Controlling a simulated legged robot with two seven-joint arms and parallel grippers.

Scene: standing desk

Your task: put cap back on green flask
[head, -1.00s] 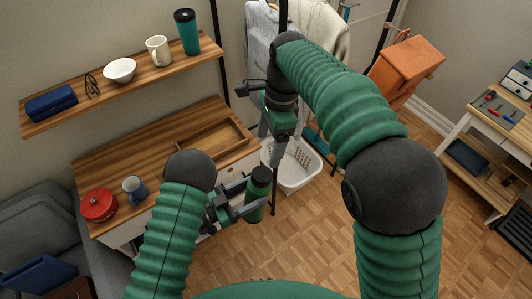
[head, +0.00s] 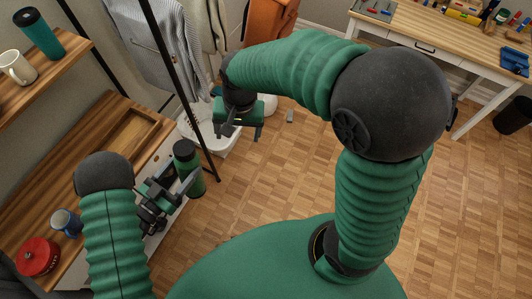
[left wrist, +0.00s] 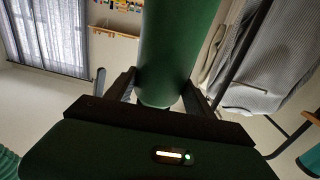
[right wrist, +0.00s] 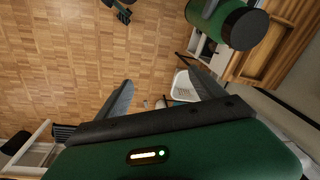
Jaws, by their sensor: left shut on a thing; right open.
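The green flask (head: 194,170) is held in front of the desk by my left gripper (head: 180,188), which is shut around its body. Its dark top (head: 184,149) faces up; I cannot tell whether this is a separate cap. In the left wrist view the flask's green body (left wrist: 178,50) runs up between the fingers. My right gripper (head: 238,131) is open and empty, to the right of and beyond the flask, apart from it. In the right wrist view a green cylinder with a black end, seemingly the flask (right wrist: 232,22), is at the upper right, outside the fingers.
A small grey object (head: 290,116) lies on the floor; I cannot tell what it is. A white basket (head: 218,145) stands behind the flask beside a black pole (head: 180,85). The desk carries a wooden tray (head: 128,138), a blue mug (head: 66,222) and a red pot (head: 38,256).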

